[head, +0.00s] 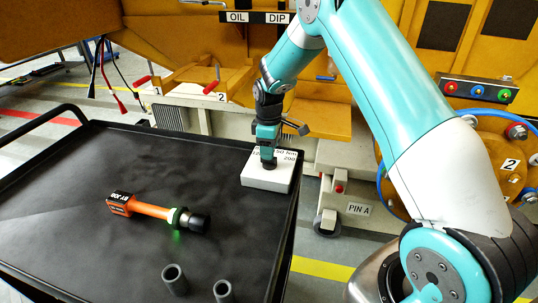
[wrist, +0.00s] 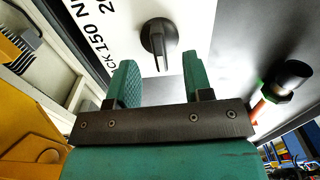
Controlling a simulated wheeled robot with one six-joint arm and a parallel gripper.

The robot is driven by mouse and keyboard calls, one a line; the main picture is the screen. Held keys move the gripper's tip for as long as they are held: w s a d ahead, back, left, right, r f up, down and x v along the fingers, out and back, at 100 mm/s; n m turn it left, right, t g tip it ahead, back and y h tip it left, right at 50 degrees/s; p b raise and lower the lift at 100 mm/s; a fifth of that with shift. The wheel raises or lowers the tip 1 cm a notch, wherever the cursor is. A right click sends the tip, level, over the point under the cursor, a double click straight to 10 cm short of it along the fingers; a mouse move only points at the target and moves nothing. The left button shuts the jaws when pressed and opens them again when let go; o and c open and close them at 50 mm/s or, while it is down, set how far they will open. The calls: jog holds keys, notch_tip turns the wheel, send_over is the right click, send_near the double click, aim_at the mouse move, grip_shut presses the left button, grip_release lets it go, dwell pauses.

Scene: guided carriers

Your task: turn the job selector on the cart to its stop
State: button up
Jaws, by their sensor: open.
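The job selector is a black knob (wrist: 156,38) on top of a white box (head: 266,180) at the right far corner of the black cart (head: 110,260). The box carries printed marks, including 150 and 200. In the wrist view the knob's narrow end points down towards my gripper. My gripper (head: 268,158) hangs over the box, pointing down. In the wrist view its two green fingers (wrist: 160,72) are apart, with the knob ahead of the gap between them. I see no clear contact. In the head view the gripper mostly hides the knob.
An orange and black tool (head: 150,208) with a green-lit ring lies on the cart. Two grey sockets (head: 175,279) (head: 223,291) stand near its front edge. A yellow machine (head: 325,125) stands behind the cart. The cart's middle is mostly clear.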

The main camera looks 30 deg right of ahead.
jog(key=shift+f, duration=1.8)
grip_shut()
jog(key=shift+m+p, duration=0.3)
jog(key=shift+m, duration=1.4)
jog(key=shift+m, duration=1.7)
